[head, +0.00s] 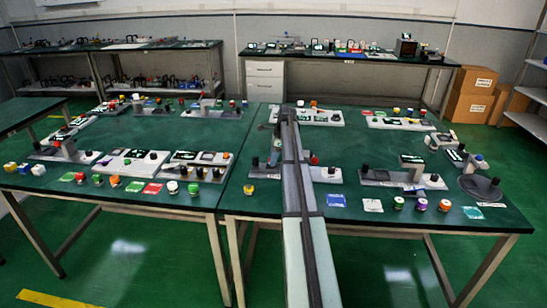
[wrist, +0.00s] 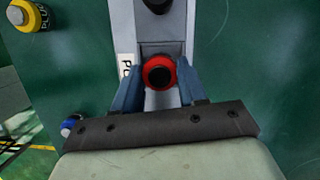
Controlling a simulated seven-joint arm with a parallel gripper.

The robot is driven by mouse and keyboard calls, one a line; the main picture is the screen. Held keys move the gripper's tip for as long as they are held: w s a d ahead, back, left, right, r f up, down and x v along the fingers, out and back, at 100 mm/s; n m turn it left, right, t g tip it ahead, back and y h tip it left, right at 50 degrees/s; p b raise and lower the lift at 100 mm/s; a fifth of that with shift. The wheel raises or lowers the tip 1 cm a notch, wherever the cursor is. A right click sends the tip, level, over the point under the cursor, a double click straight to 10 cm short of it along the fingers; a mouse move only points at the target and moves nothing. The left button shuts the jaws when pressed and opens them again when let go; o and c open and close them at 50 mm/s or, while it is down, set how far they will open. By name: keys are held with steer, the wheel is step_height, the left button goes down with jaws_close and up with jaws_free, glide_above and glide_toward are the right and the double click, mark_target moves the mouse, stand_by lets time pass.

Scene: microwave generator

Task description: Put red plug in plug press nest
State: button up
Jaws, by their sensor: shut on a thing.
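The red plug (wrist: 158,73), round with a dark centre, sits between the two blue fingers of my gripper (wrist: 159,80) in the wrist view. The fingers are shut on its sides. Behind it lies the grey base of the plug press (wrist: 177,22), with a black knob (wrist: 157,4) at the top edge. The plug overlaps the press base in this view, and the nest is covered by the plug and fingers. I cannot tell whether the plug touches the nest or is above it. In the head view my arm hides the gripper and much of the press.
A yellow plug (wrist: 28,15) stands left of the press, and it shows in the head view (head: 249,189). A blue-topped plug (wrist: 70,127) is at lower left. Other stations (head: 404,179) and plugs (head: 421,204) stand to the right.

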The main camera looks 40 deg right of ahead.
steer(key=shift+f, duration=0.5)
steer(key=o, duration=1.2)
steer(key=v, duration=1.3)
steer(key=shift+r, duration=0.4)
